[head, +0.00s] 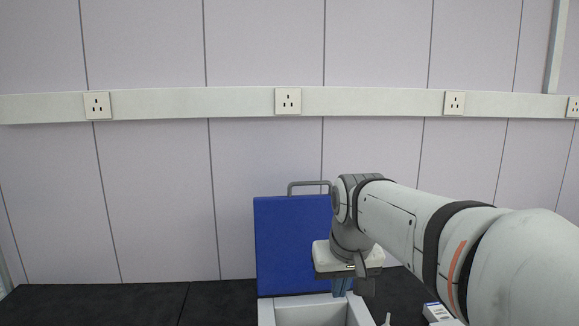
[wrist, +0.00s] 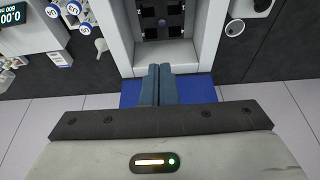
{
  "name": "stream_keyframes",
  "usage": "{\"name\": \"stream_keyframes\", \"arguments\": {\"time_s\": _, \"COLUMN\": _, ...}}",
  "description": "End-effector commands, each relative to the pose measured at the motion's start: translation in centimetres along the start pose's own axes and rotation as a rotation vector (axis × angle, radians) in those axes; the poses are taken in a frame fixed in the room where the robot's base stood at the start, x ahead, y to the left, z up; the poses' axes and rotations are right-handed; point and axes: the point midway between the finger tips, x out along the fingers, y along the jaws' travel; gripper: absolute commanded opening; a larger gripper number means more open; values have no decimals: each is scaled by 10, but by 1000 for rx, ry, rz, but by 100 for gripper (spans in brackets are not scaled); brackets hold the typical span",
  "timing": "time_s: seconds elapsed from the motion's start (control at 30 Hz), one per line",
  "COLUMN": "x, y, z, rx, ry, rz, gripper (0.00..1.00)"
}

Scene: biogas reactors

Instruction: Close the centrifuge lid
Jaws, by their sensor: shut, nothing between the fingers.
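The centrifuge (head: 315,311) is a light grey box, cut off by the bottom edge of the head view. Its blue lid (head: 285,245) stands upright and open behind it, with a grey handle (head: 308,184) on its top edge. In the wrist view the centrifuge's open chamber (wrist: 165,27) shows dark holders inside a pale rim, and part of the blue lid (wrist: 196,92) shows behind the fingers. My gripper (head: 343,287) is shut and empty, pointing down in front of the lid's lower right; its blue-grey fingers show in the wrist view (wrist: 159,68). Contact with the lid cannot be told.
A device with a digital display (wrist: 11,17) and several small labelled containers (wrist: 60,58) are at the left of the wrist view. A round pale item (wrist: 235,28) lies right of the centrifuge. The dark bench (head: 110,304) is clear at left; a panelled wall stands behind.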

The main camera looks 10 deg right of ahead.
Motion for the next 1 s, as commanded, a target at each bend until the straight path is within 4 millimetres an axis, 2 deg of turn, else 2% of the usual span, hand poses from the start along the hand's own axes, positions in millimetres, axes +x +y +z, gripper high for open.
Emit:
{"name": "stream_keyframes", "arguments": {"time_s": 0.03, "x": -19, "y": 0, "z": -37, "rx": 1, "ry": 12, "rz": 0, "gripper": 0}}
{"name": "stream_keyframes", "arguments": {"time_s": 0.2, "x": -60, "y": 1, "z": -135, "rx": 2, "ry": 50, "rz": 0, "gripper": 0}}
{"name": "stream_keyframes", "arguments": {"time_s": 0.4, "x": -94, "y": 1, "z": -235, "rx": 3, "ry": 98, "rz": 0, "gripper": 0}}
{"name": "stream_keyframes", "arguments": {"time_s": 0.5, "x": -106, "y": 1, "z": -274, "rx": 3, "ry": 121, "rz": 0, "gripper": 0}}
{"name": "stream_keyframes", "arguments": {"time_s": 0.6, "x": -114, "y": 1, "z": -303, "rx": 3, "ry": 139, "rz": 0, "gripper": 0}}
{"name": "stream_keyframes", "arguments": {"time_s": 0.7, "x": -118, "y": 1, "z": -322, "rx": 3, "ry": 154, "rz": 0, "gripper": 0}}
{"name": "stream_keyframes", "arguments": {"time_s": 0.87, "x": -120, "y": 1, "z": -335, "rx": 3, "ry": 167, "rz": 0, "gripper": 0}}
{"name": "stream_keyframes", "arguments": {"time_s": 1.0, "x": -111, "y": 1, "z": -339, "rx": 4, "ry": 168, "rz": 0, "gripper": 0}}
